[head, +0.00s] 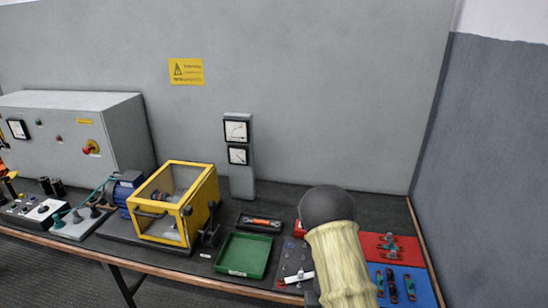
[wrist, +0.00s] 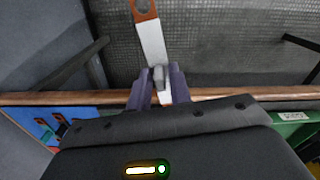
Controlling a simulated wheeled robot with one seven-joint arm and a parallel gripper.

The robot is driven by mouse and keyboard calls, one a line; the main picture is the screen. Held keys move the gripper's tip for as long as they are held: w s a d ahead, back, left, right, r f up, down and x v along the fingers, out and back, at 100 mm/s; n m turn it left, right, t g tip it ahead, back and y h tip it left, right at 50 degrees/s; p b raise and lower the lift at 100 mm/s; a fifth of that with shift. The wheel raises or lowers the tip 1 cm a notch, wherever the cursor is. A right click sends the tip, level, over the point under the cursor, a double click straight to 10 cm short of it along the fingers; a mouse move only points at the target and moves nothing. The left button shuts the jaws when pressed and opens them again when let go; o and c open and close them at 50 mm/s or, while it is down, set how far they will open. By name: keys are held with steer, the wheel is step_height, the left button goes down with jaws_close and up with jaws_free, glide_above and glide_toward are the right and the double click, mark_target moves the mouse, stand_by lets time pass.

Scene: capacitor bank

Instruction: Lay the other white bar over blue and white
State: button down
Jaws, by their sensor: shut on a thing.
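My gripper (wrist: 160,84) is shut on a white bar (wrist: 152,42) with a copper-coloured, holed end (wrist: 143,9). In the wrist view the bar points away past the table's front edge, over the floor. In the head view the white bar (head: 299,278) shows beside my arm, its reddish end to the left. It appears above the front of a dark grey board (head: 296,258) with small fittings. My arm hides the gripper and much of the board there. I cannot make out the blue and white places or another white bar.
A blue panel (head: 424,287) and a red panel (head: 405,243), with dark and copper-coloured fittings, lie right of my arm. A green tray (head: 243,256) and a dark tray with an orange-handled tool (head: 260,222) lie left. A yellow-framed box (head: 173,203) stands further left.

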steer(key=shift+w+r+p, duration=0.1)
steer(key=shift+r+p, duration=0.3)
steer(key=shift+p, duration=0.05)
step_height(320, 180, up, 16)
steer(key=p, duration=1.6)
steer(key=shift+d, duration=0.35)
steer(key=shift+w+r, duration=0.1)
steer(key=shift+s+d, duration=0.15)
steer(key=shift+s, duration=0.05)
